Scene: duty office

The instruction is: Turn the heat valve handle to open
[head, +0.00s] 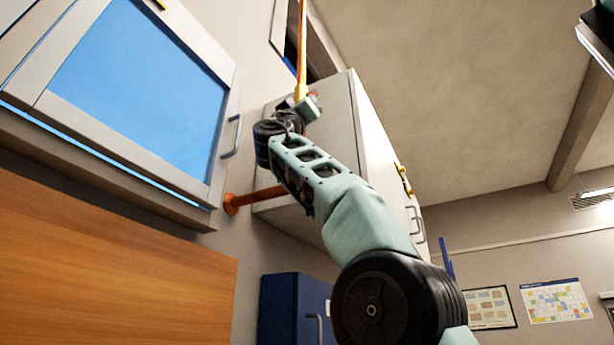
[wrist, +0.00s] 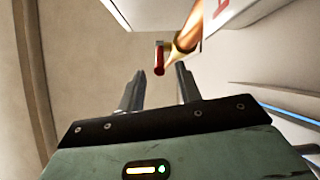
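The valve handle is a small red bar (wrist: 159,62) beside a brass valve body (wrist: 177,51) on an orange pipe in the wrist view. In the head view the brass part (head: 300,92) shows on the upright pipe, with a bit of red (head: 314,97) just right of it. My gripper (wrist: 159,74) is open, its two fingers apart. The red handle appears in the gap between the fingertips, at or just beyond them; I cannot tell whether either finger touches it. In the head view my gripper (head: 304,106) is small and partly hidden by my wrist, close to the valve.
The orange pipe (head: 302,45) runs up the wall, with a lower stub (head: 256,197) behind my arm. A pale cabinet (head: 360,135) stands close behind my arm. A blue-paned cabinet (head: 140,90) is at left, with a blue locker (head: 292,305) below.

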